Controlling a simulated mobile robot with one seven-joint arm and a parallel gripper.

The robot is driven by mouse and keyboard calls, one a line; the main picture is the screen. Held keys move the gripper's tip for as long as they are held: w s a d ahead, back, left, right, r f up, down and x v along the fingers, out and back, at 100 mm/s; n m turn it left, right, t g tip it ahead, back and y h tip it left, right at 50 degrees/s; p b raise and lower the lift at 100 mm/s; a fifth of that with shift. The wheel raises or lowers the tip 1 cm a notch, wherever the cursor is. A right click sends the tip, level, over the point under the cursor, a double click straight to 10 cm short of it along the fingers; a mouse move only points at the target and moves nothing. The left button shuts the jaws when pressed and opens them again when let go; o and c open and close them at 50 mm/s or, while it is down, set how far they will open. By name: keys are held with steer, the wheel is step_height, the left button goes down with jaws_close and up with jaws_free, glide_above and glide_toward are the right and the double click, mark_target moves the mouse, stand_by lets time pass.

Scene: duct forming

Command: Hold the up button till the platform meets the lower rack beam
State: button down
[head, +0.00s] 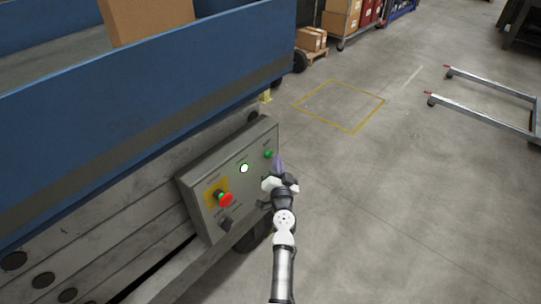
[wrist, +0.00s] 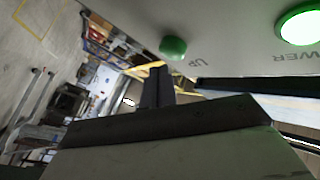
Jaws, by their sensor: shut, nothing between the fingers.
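The control panel (head: 238,180) is a grey box on the side of the lift. The green up button (head: 268,154) is near its right end; in the wrist view the button (wrist: 172,47) stands beside the letters "UP". My gripper (head: 278,164) is shut and empty, just right of the button. In the wrist view its fingertips (wrist: 157,72) appear just short of the button, with a small gap in the picture; contact cannot be made out. The blue platform (head: 150,85) is above the panel. I cannot make out the lower rack beam in either view.
A lit power button (head: 244,168) and a red emergency stop (head: 225,199) are on the same panel, with a dark knob (head: 226,224) below. A cardboard box (head: 150,18) is on the platform. The floor to the right is open, with a yellow-marked square (head: 352,131).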

steer(key=shift+w+a, duration=0.2)
steer(key=shift+a, duration=0.1)
